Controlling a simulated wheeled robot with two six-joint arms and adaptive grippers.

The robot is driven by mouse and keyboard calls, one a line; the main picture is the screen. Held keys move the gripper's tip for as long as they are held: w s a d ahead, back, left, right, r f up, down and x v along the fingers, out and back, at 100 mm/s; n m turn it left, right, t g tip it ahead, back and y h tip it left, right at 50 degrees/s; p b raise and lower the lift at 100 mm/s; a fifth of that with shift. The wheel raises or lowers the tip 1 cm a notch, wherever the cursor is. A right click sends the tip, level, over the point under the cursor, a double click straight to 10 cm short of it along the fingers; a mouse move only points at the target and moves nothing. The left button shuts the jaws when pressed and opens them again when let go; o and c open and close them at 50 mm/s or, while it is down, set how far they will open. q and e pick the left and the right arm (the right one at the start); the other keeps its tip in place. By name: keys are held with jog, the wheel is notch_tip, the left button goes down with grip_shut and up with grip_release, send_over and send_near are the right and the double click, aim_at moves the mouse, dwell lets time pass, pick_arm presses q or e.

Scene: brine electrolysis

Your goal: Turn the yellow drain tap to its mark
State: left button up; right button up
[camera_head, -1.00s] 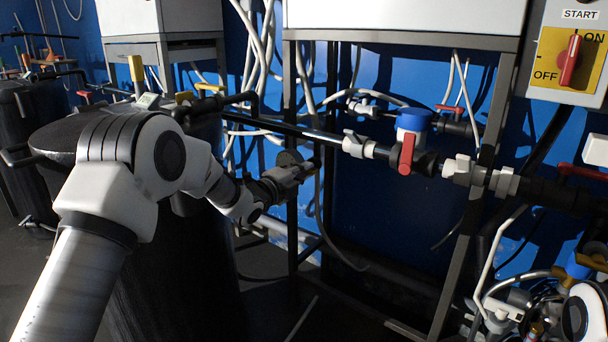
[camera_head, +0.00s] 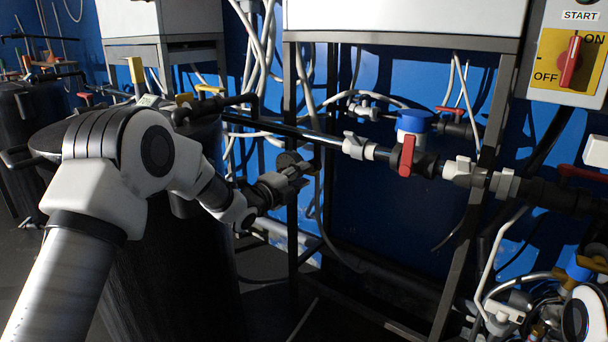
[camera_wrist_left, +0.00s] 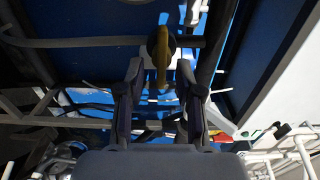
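A yellow-brown tap handle (camera_wrist_left: 163,62) shows edge-on at the top centre of the left wrist view, with a dark round part behind it. My left gripper (camera_wrist_left: 160,75) is open, its two dark fingers on either side of the handle's lower end. I cannot tell whether they touch it. In the head view my left gripper (camera_head: 303,172) is low at the middle, beside a dark round fitting (camera_head: 290,158) on the frame's left leg. It largely hides the tap there. My right gripper's fingers are not in view.
A pipe with a red-handled valve (camera_head: 407,155) runs to the right of the gripper. A black drum (camera_head: 190,260) stands below my left arm. Other yellow handles (camera_head: 209,88) sit on the drum's top. A metal frame (camera_head: 465,220) and loose hoses surround the area.

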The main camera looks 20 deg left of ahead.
pick_arm(q)
jog(key=v, duration=0.6)
